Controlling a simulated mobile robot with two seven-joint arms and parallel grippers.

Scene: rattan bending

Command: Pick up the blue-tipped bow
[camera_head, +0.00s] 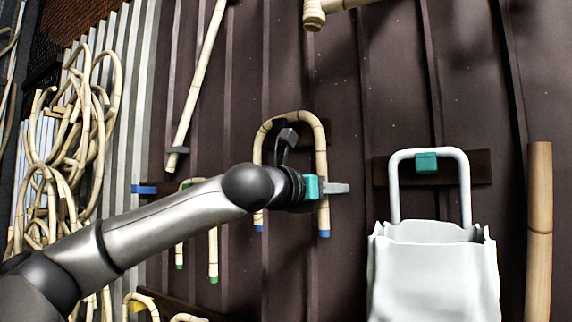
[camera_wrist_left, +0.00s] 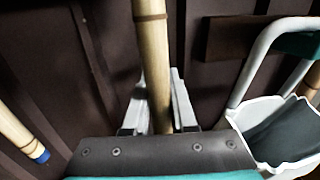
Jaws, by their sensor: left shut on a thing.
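The blue-tipped bow (camera_head: 319,139) is a pale, U-shaped rattan piece hanging open end down against the dark ribbed wall, with blue ends. My left gripper (camera_head: 335,188) is shut on its right leg, a little above the blue tip. In the left wrist view the held leg (camera_wrist_left: 153,65) runs upright between the fingers of my left gripper (camera_wrist_left: 158,105). The other leg with its blue tip (camera_wrist_left: 38,153) shows at the lower left there. My arm hides part of the bow's left leg in the head view. My right gripper is not in view.
A green-tipped bow (camera_head: 213,255) hangs left of and below the blue-tipped one, partly behind my arm. A white bag (camera_head: 434,275) on a frame hangs to the right. A rattan pole (camera_head: 539,230) stands far right. Coiled rattan (camera_head: 85,130) hangs at left.

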